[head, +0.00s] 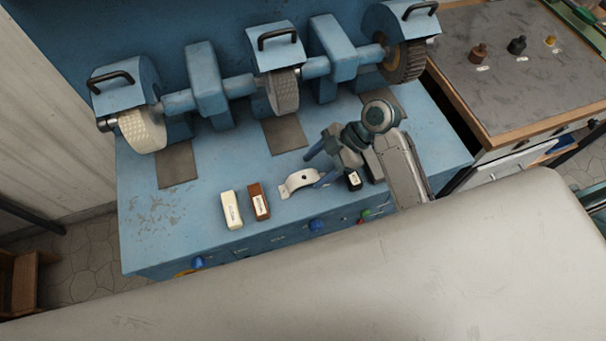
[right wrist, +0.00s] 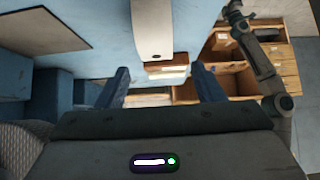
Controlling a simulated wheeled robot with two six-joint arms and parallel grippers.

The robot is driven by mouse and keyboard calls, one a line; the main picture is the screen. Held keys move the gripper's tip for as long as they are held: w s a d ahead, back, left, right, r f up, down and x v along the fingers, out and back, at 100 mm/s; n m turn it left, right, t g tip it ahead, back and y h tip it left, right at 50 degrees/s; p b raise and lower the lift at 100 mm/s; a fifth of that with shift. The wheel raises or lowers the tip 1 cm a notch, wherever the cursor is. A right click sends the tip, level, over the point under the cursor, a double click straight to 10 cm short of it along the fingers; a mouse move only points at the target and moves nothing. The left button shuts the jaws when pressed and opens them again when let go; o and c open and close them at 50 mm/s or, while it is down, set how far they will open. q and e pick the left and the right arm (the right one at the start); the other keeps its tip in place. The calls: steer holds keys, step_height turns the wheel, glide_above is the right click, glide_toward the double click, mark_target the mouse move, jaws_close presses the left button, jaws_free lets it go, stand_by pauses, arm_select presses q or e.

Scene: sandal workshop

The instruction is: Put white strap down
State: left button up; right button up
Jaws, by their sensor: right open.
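The white strap (head: 299,182) lies on the front part of the blue machine bench, arched, with a dark spot on it. My right gripper (head: 321,163) is open beside the strap's right end, one blue finger close to that end. I cannot tell whether they touch. In the right wrist view the strap (right wrist: 152,30) shows at the top, just beyond and between the open fingertips (right wrist: 162,76), with nothing held. A grey jointed arm, apparently my left, shows at the right of that view; its gripper's state is too small to tell.
A cream block (head: 231,210) and a brown block (head: 259,202) stand left of the strap. A black block (head: 353,181) is right of it, partly hidden by my right arm. Grinding wheels (head: 142,131) line the back. Bare bench (head: 210,180) lies between wheels and blocks.

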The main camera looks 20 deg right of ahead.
mark_target(305, 177)
steer(key=shift+x, duration=0.95)
steer(key=shift+a+f+p, duration=0.1)
steer(key=shift+a+p, duration=0.1)
steer(key=shift+p, duration=0.1)
steer(key=p+x, duration=0.1)
steer(key=x, duration=0.1)
steer(key=p+x, duration=0.1)
steer(key=x, duration=0.1)
steer(key=shift+w+d+f+p, duration=0.2)
steer(key=shift+d+f+p, duration=0.05)
steer(key=shift+p, duration=0.05)
steer(key=shift+a+f, duration=0.25)
steer(key=shift+f, duration=0.2)
arm_select(q)
step_height(305, 177, up, 4)
steer(key=shift+f, duration=0.25)
arm_select(e)
steer(key=c, duration=1)
